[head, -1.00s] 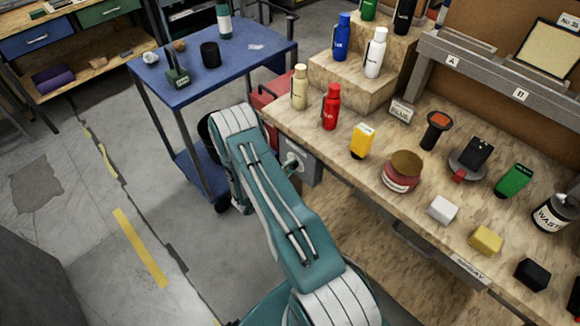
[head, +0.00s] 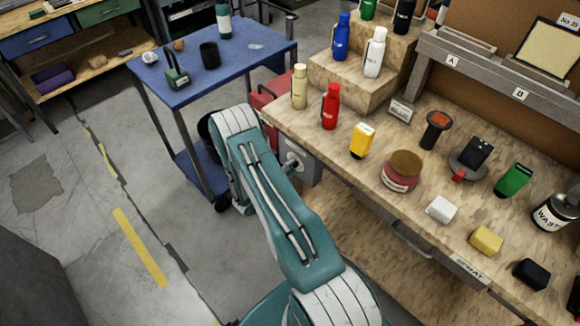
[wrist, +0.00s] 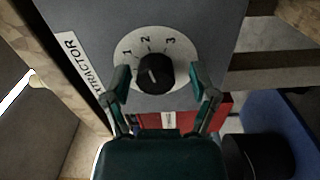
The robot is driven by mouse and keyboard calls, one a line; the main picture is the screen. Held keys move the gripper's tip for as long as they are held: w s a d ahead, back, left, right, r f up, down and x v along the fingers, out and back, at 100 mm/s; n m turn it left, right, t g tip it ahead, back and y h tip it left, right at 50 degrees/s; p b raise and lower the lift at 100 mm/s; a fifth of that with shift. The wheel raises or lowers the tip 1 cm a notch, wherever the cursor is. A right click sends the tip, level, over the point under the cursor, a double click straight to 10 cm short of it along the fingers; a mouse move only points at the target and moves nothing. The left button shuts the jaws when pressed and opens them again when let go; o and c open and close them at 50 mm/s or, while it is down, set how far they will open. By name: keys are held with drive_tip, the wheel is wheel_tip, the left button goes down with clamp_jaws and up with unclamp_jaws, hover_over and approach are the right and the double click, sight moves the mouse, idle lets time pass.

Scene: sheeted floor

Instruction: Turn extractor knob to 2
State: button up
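The extractor knob (wrist: 153,74) is black and round, set on a white dial (wrist: 182,57) marked 1, 2 and 3. A light mark on the knob faces up toward the numbers, roughly near 2, but I cannot tell exactly which number it meets. The dial is on a grey box (wrist: 85,18) with an EXTRACTOR label (wrist: 80,65). My gripper (wrist: 160,78) is open, one finger on each side of the knob, with visible gaps. In the head view the grey box (head: 305,160) hangs under the bench's left end, and my arm largely hides my gripper.
The wooden bench (head: 300,125) holds bottles, a red jar (head: 400,175) and several small blocks. A blue cart (head: 240,75) stands left of the box. A red case (head: 268,97) is behind my arm and also shows below the dial in the wrist view. Floor at left is clear.

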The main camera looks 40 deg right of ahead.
drive_tip(key=shift+w+r, duration=0.1)
drive_tip(key=shift+a, duration=0.3)
drive_tip(key=a, duration=1.1)
drive_tip(key=shift+s+a, duration=0.2)
drive_tip(key=shift+s, duration=0.25)
